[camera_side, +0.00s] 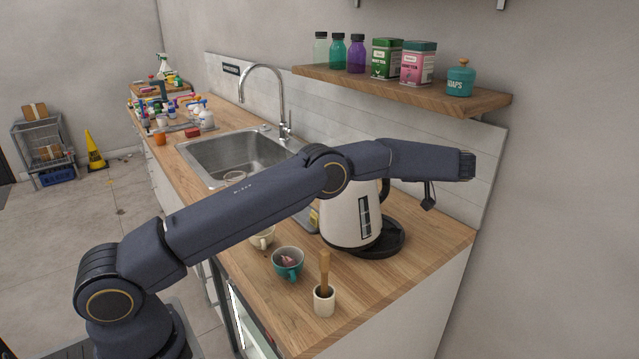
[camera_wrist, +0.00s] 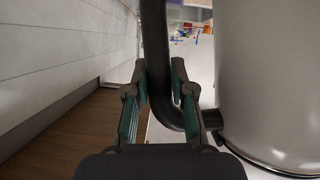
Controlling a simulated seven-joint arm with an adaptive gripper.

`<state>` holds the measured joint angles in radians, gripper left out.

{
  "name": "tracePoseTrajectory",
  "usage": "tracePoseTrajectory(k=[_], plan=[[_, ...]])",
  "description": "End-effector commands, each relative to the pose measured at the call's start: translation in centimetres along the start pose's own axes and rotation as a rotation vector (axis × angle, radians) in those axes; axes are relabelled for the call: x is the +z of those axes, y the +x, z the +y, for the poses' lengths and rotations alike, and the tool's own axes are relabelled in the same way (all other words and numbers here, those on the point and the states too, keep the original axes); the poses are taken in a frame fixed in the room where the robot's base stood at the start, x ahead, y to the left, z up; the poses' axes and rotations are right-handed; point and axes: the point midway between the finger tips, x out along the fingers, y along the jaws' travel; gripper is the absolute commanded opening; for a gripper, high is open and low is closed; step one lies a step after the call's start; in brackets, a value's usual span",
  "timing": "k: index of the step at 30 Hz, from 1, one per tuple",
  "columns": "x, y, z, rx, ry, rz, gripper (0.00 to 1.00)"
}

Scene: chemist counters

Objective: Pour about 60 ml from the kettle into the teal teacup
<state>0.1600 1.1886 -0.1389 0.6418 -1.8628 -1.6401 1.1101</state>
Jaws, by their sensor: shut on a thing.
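The cream kettle (camera_side: 345,222) with a black handle stands upright at the black round base (camera_side: 395,243). Its body sits left of the base's middle; I cannot tell if it touches the base or hangs just above it. In the wrist view the kettle body (camera_wrist: 270,80) fills the right side. My gripper (camera_wrist: 158,75) is shut on the black kettle handle (camera_wrist: 155,35), a finger on each side. In the side view my arm hides the kettle's top and most of the gripper. The teal teacup (camera_side: 287,268) is upright, left of the kettle, with something pinkish inside.
A cream cup (camera_side: 262,239) stands behind the teal teacup. A small white pot (camera_side: 324,303) with a wooden stick stands in front. The sink (camera_side: 225,155) and tap (camera_side: 284,100) lie farther back. A shelf (camera_side: 430,92) with jars and tins overhangs the counter.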

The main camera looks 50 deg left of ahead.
Motion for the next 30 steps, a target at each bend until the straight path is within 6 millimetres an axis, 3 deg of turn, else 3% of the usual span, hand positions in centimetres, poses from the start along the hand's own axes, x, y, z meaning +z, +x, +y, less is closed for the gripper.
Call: tracePoseTrajectory(k=[8, 18, 30], plan=[[-2.5, -0.9, -1.0, 0.057, -0.136, 0.004, 0.00], [-7.0, -2.9, -3.0, 0.153, -0.363, 0.002, 0.00], [-8.7, -3.6, -5.7, 0.238, -0.565, 0.001, 0.00]])
